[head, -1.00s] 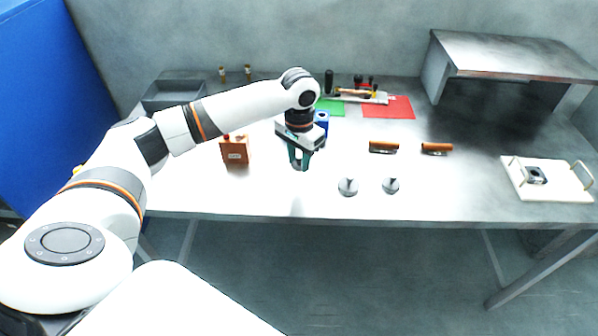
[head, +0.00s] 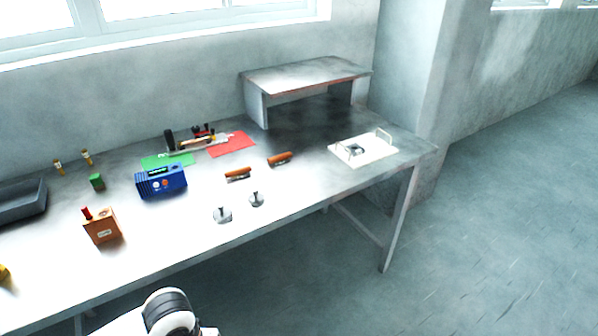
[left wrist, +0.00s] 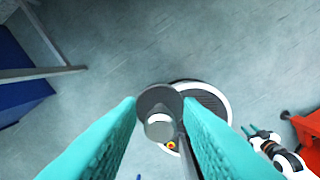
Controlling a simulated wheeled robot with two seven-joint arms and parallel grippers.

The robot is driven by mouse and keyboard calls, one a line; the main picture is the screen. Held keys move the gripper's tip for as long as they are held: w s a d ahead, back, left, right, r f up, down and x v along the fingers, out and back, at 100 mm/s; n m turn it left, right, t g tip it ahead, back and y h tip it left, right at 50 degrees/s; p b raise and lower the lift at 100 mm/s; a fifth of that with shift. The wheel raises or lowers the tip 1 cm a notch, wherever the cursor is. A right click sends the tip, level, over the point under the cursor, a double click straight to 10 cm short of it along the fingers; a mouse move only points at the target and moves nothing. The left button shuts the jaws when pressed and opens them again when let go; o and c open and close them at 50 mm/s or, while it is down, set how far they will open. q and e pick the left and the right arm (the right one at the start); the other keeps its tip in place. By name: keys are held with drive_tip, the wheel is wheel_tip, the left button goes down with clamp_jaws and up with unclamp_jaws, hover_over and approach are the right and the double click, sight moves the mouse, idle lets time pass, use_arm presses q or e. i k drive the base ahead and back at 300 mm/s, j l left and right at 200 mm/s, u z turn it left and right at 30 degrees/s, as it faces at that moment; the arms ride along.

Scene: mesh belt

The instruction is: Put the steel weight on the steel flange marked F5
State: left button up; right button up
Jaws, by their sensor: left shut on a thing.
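The steel weight (left wrist: 158,103) shows in the left wrist view as a dark grey disc with a paler round knob. My left gripper (left wrist: 160,125) is shut on it between its teal fingers, with floor below. That gripper is out of the head view. My right gripper (left wrist: 261,134) shows small at the right of the left wrist view, with its teal fingers apart and empty. In the head view two steel pieces with upright stems, a left one (head: 222,215) and a right one (head: 256,199), stand near the table's front edge. No F5 mark is readable.
The table (head: 300,185) also carries a blue box (head: 162,183), an orange-brown box (head: 102,228), two orange-handled tools (head: 238,174), green and red mats (head: 232,145), and a white tray (head: 375,152) at the right. A raised shelf (head: 305,75) stands behind. Bare tabletop surrounds the steel pieces.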

sight(354, 148)
drive_tip(key=i+l, duration=0.15)
drive_tip(key=l, duration=0.15)
drive_tip(key=i+l+u, duration=0.1)
drive_tip(key=i+l, duration=0.2)
drive_tip(key=l, duration=0.35)
drive_tip(key=i+l+u, duration=0.15)
drive_tip(key=i+l, duration=0.15)
drive_tip(key=l, duration=0.35)
drive_tip(key=i+l+u, duration=0.1)
drive_tip(key=l, duration=0.25)
drive_tip(key=i, duration=0.05)
